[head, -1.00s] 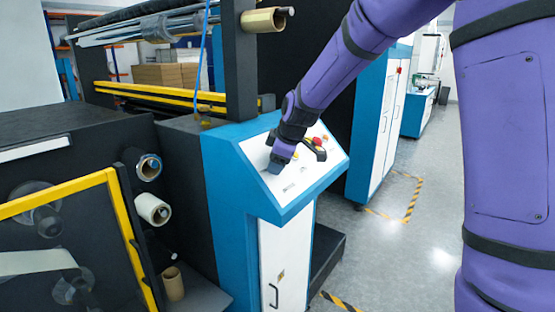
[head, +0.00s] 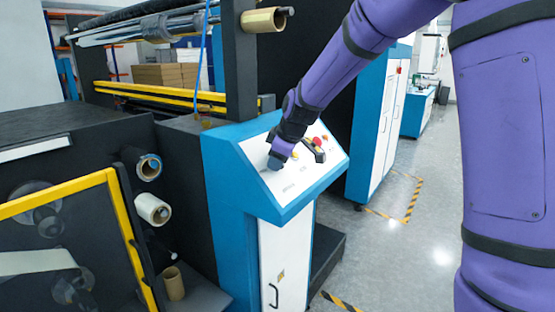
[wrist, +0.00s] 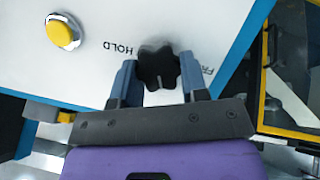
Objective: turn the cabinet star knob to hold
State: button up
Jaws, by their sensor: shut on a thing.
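The black star knob (wrist: 158,67) is on the white sloped face of the blue control cabinet (head: 240,172). In the wrist view the word HOLD is printed to its left, and a partly hidden label starting "FR" is to its right. A small pale mark shows on the knob's lower part, on the side toward my gripper. My gripper (wrist: 159,80) is shut on the knob, one blue-grey finger on each side. In the head view my gripper (head: 275,162) is at the panel's left part and hides the knob.
A yellow button (wrist: 62,31) with a metal ring is left of the knob in the wrist view. A red button (head: 317,141) sits farther along the panel. Paper rolls (head: 152,209) and a yellow-framed guard (head: 120,215) are at left. Floor at right is open.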

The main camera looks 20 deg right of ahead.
jog(key=m, duration=0.2)
jog(key=m+g+y, duration=0.1)
jog(key=m, duration=0.2)
jog(key=shift+w+d+m+y, duration=0.2)
jog(key=shift+m+y, duration=0.1)
jog(key=m, duration=0.2)
jog(key=m+y, duration=0.1)
jog(key=m, duration=0.1)
jog(key=shift+d+m+g+y, duration=0.2)
jog(key=shift+m+g+y, duration=0.1)
jog(key=shift+m+g, duration=0.1)
jog(key=m, duration=0.2)
jog(key=m+y, duration=0.1)
jog(key=m, duration=0.2)
jog(key=shift+d+f+y, duration=0.1)
jog(key=shift+d+y, duration=0.1)
jog(key=shift+y, duration=0.1)
jog(key=m, duration=0.2)
jog(key=m+t+y, duration=0.1)
jog(key=m, duration=0.2)
jog(key=shift+d+f+y, duration=0.1)
jog(key=shift+f+y, duration=0.1)
jog(key=shift+y, duration=0.1)
jog(key=shift+m, duration=0.3)
jog(key=o, duration=0.9)
jog(key=shift+s, duration=0.1)
jog(key=v, duration=1)
jog(key=shift+s+d+r, duration=0.15)
jog(key=shift+d+r, duration=0.1)
jog(key=shift+r, duration=0.05)
